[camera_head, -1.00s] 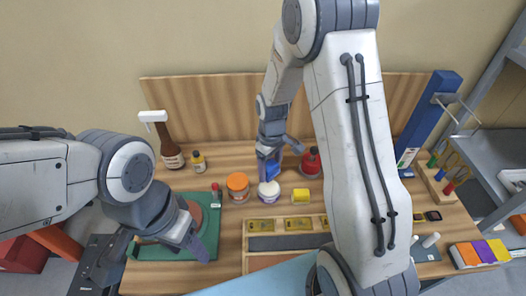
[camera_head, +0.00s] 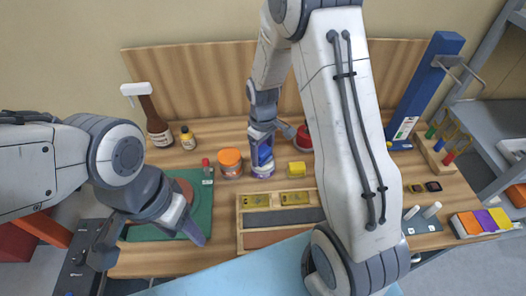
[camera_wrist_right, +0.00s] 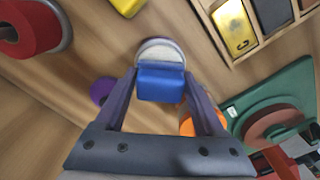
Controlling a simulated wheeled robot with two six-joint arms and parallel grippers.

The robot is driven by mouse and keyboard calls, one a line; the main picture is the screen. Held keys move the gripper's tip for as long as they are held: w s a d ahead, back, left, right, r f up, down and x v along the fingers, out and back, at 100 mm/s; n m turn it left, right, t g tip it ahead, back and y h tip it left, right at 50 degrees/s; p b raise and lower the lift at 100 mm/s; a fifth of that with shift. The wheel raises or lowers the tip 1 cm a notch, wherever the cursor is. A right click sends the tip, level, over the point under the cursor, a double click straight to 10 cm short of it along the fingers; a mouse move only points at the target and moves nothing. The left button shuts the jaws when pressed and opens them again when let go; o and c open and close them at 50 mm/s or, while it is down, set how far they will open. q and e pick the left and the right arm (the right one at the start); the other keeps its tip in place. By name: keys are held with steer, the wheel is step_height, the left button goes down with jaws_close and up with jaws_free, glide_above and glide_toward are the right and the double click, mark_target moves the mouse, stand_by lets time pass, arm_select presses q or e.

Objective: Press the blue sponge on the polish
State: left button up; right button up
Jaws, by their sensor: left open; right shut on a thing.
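My right gripper (camera_head: 262,140) is shut on the blue sponge (camera_head: 262,154), which also shows between the fingers in the right wrist view (camera_wrist_right: 160,84). The polish (camera_head: 262,171) is a small white and purple jar directly under the sponge in the head view. In the right wrist view its pale round top (camera_wrist_right: 160,48) shows behind the sponge, which hides part of it. The sponge seems to meet the jar's top, but I cannot tell if it presses. My left gripper (camera_head: 150,245) is open and empty over the left of the bench, near the green mat (camera_head: 204,206).
An orange jar (camera_head: 230,164) stands just left of the polish. A yellow block (camera_head: 298,169) and a red round container (camera_head: 303,138) are to the right. A compartment tray (camera_head: 240,222) lies in front. A purple round thing (camera_wrist_right: 103,90) shows in the right wrist view.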

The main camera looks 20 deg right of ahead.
mark_target(263, 150)
steer(key=shift+f+b, duration=0.35)
steer(key=shift+f, duration=0.1)
stand_by(0.9)
steer(key=shift+s, duration=0.1)
stand_by(0.8)
step_height(263, 150, up, 7)
steer(key=p, duration=0.6)
steer(key=shift+d, duration=0.1)
stand_by(0.8)
